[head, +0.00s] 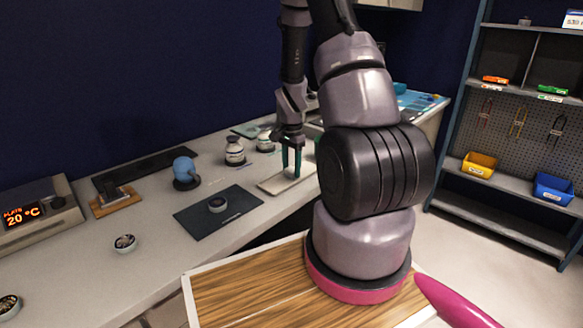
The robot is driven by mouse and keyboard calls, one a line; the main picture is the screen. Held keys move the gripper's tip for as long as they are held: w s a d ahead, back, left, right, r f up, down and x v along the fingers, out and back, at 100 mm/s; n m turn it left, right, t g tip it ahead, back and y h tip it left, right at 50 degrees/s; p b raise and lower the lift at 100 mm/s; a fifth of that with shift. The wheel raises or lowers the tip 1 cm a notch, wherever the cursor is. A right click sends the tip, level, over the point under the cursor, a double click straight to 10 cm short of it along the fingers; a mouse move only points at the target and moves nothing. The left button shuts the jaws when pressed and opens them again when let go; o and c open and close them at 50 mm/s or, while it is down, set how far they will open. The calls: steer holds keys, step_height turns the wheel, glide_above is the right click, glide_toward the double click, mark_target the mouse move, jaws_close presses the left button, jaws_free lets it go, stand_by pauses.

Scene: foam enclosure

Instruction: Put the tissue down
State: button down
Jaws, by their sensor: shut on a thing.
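My gripper (291,174), with teal fingers, points down over the far part of the bench. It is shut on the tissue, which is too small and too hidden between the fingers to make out. The fingertips are at or just above a flat pale tray (271,186) on the bench; I cannot tell whether they touch it. My arm hides the tray's right side and the bench behind it.
A dark mat (195,222) with a small round dish (217,204) lies left of the tray. Labelled jars (235,152) stand behind, with a blue round object (185,170) to their left. Bare bench (155,265) shows at front left.

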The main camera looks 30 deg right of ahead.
steer(key=c, duration=0.6)
jaws_free()
steer(key=shift+f, duration=0.1)
steer(key=shift+o, duration=0.2)
step_height(320, 180, up, 12)
step_height(320, 180, up, 16)
steer(key=n+t, duration=0.3)
steer(key=n, duration=0.1)
glide_above(292, 169)
steer(key=s+a, duration=0.5)
steer(key=a, duration=0.2)
steer(key=s+a+r+n+t+y, duration=0.1)
steer(key=s+a+r+n+t, duration=0.1)
steer(key=s+r, duration=0.3)
steer(key=s+a+r+n+t+y, duration=0.1)
steer(key=s+a+r+n+t, duration=0.1)
steer(key=s, duration=0.7)
step_height(292, 169, up, 4)
steer(key=a+n, duration=0.1)
steer(key=a, duration=0.1)
steer(key=shift+s+a+n, duration=0.3)
steer(key=shift+n, duration=0.1)
steer(key=shift+f, duration=0.1)
